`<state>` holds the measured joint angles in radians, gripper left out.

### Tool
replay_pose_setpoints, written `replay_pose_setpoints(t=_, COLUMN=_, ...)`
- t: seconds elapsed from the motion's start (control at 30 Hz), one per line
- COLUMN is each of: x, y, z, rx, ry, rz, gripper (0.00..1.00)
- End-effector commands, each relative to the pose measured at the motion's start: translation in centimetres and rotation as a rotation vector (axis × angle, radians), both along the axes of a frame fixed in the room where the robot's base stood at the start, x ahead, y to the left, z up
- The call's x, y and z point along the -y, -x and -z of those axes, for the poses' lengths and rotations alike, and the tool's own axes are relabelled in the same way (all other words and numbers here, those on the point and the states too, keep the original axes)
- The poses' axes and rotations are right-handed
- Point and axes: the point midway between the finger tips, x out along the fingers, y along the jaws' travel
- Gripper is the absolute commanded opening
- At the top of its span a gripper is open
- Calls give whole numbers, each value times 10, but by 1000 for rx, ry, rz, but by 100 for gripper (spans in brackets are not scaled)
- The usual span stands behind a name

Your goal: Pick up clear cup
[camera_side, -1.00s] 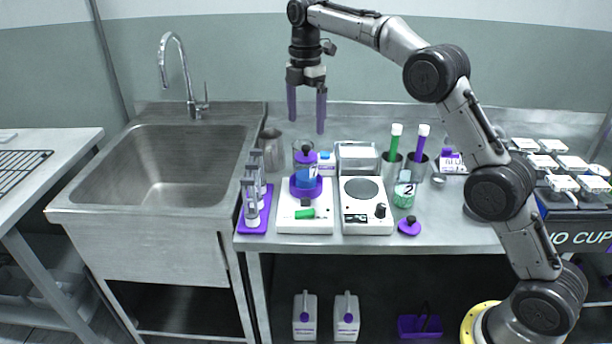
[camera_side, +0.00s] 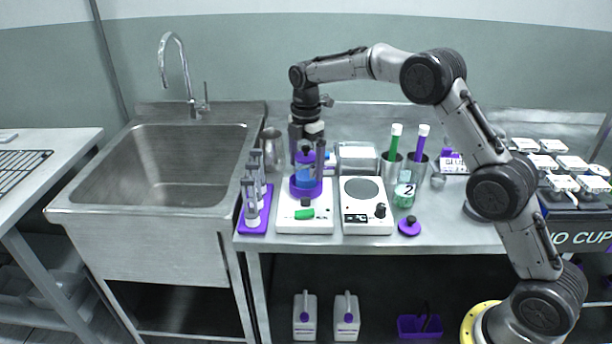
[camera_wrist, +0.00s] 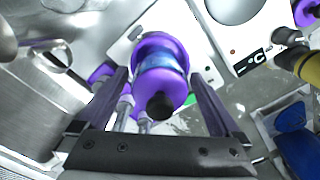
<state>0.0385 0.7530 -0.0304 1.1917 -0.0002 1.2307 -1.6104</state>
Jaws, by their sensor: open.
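A clear cup (camera_side: 304,177) with blue liquid and a purple lid stands upright in a purple ring on the left white device. It also shows in the wrist view (camera_wrist: 160,62), its dark lid knob towards me. In the wrist view my fingers (camera_wrist: 160,76) flank the cup with gaps visible on both sides. Another clear jar (camera_side: 404,192), marked 2, holds green contents.
A purple rack (camera_side: 253,222) with clear tubes stands left of the device. A second white device (camera_side: 367,219) with a round plate is on the right. Metal cups with green and purple sticks, a steel pitcher (camera_side: 271,142) and a clear box (camera_side: 357,157) stand behind.

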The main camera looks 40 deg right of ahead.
Motion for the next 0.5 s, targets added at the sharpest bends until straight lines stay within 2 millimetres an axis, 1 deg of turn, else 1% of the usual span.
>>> replay_pose_setpoints(t=0.1, x=0, y=0, z=4, rx=2, ry=0, rz=0, gripper=100)
replay_pose_setpoints(t=0.27, x=0, y=0, z=4, rx=2, ry=0, rz=0, gripper=100)
replay_pose_setpoints(t=0.3, x=0, y=0, z=4, rx=2, ry=0, rz=0, gripper=96)
replay_pose_setpoints(t=0.37, x=0, y=0, z=4, rx=2, ry=0, rz=0, gripper=86)
replay_pose_setpoints(t=0.5, x=0, y=0, z=4, rx=2, ry=0, rz=0, gripper=60)
